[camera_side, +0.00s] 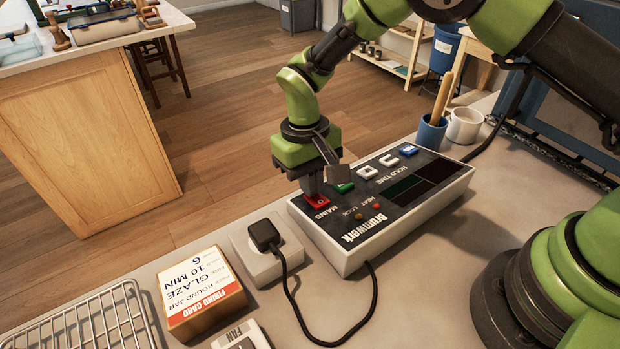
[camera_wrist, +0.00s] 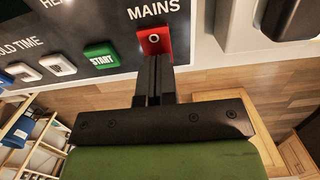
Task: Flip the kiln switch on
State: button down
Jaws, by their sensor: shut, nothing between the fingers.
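The kiln control box (camera_side: 405,222) lies on the bench, labelled Brunwerk, with dark displays. Its red MAINS switch (camera_side: 317,201) is at the left end of the panel; in the wrist view the red switch (camera_wrist: 154,39) shows a pale ring mark. My gripper (camera_side: 311,190) is shut and empty, pointing down at the switch. In the wrist view my fingertips (camera_wrist: 153,61) overlap the switch's near edge; I cannot tell whether they touch it. The green START button (camera_side: 344,187) sits beside the switch and also shows in the wrist view (camera_wrist: 99,54).
A black plug (camera_side: 264,234) sits in a white socket block, its cord looping in front. A firing card block (camera_side: 201,292), a FAN switch box (camera_side: 240,338) and a wire rack (camera_side: 88,325) are at the front left. A blue cup (camera_side: 431,133) and white mug (camera_side: 464,125) stand behind.

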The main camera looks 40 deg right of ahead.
jog(key=shift+w+f, duration=0.1)
jog(key=shift+f, duration=0.6)
jog(key=shift+r, duration=1)
jog(key=shift+w+r, duration=0.1)
jog(key=shift+r, duration=0.25)
notch_tip(320, 180, up, 13)
jog(key=w, duration=0.1)
jog(key=shift+w, duration=0.25)
